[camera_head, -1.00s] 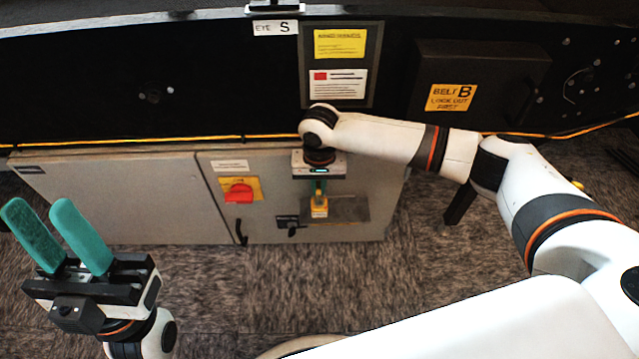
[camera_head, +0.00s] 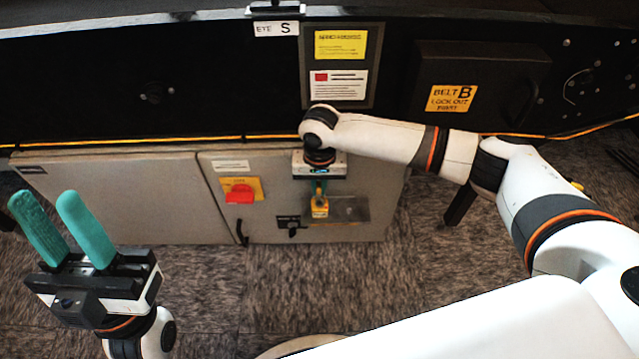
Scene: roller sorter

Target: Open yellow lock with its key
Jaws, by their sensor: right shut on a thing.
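The yellow lock (camera_head: 319,209) is small in the head view, at the front of the grey cabinet just below my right gripper. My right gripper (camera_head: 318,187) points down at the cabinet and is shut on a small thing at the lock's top. The thing in its jaws is mostly hidden by the fingers, so I cannot tell whether it is the key or part of the lock. My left gripper (camera_head: 62,226) is at the lower left, its two green fingers apart with nothing between them, well away from the lock.
A grey plate (camera_head: 350,209) is right of the lock. The carpet (camera_head: 290,290) in front is clear.

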